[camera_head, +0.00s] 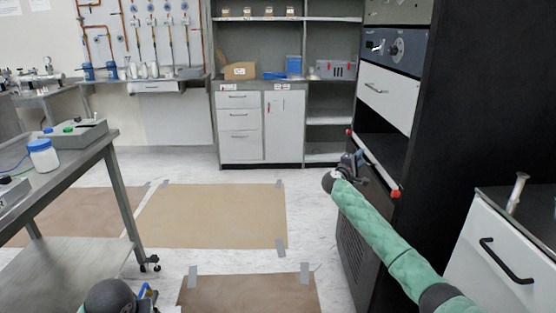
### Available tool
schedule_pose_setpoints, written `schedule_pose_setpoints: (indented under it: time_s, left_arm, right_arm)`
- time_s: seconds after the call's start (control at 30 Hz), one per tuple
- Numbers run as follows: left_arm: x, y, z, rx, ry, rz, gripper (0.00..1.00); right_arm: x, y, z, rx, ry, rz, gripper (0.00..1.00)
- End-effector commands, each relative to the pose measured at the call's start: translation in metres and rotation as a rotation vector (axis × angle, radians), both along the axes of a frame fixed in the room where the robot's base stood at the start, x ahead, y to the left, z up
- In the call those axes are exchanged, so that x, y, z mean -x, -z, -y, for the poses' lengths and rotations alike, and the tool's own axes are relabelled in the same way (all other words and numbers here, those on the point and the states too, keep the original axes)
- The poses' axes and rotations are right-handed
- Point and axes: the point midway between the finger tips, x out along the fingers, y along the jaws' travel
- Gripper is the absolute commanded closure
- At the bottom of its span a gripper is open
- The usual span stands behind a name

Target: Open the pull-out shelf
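The pull-out shelf (377,164) is in the tall black rack at the right. Its pale front edge has a red piece at each end, and a dark opening shows above it. My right arm, in a green sleeve, reaches up from the lower right. My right gripper (354,160) is in front of the rack, close to the shelf's front edge in the picture. I cannot tell whether it touches the edge, or whether its fingers are open. My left gripper (147,293) is low at the bottom left, mostly hidden and away from the shelf.
Above the shelf are a white drawer (385,97) and a control panel (394,48). A white cabinet with a black handle (506,261) stands at the right. A metal table (70,157) stands at the left. The floor between, with brown taped sheets (215,213), is clear.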

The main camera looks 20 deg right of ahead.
Motion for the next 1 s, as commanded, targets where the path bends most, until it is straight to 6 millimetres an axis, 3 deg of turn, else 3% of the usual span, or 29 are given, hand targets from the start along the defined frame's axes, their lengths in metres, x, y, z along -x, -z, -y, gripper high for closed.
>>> schedule_pose_setpoints:
  time_s: [0.2, 0.53, 0.7, 1.0]
  left_arm:
    - [0.0, 0.001, 0.0, 0.0, 0.0, 0.001, 0.48]
    - [0.0, 0.001, 0.0, 0.0, 0.0, 0.001, 0.48]
    - [0.0, 0.001, 0.0, 0.0, 0.0, 0.001, 0.48]
    - [0.0, 0.001, 0.0, 0.0, 0.0, 0.0, 0.48]
  right_arm:
    - [-0.009, -0.002, 0.014, -0.001, 0.0, 0.001, 0.7]
    - [-0.011, -0.002, 0.016, -0.001, -0.001, 0.0, 0.7]
    - [-0.011, -0.002, 0.016, -0.001, 0.0, 0.0, 1.0]
    - [-0.011, -0.002, 0.013, -0.001, -0.001, 0.0, 1.0]
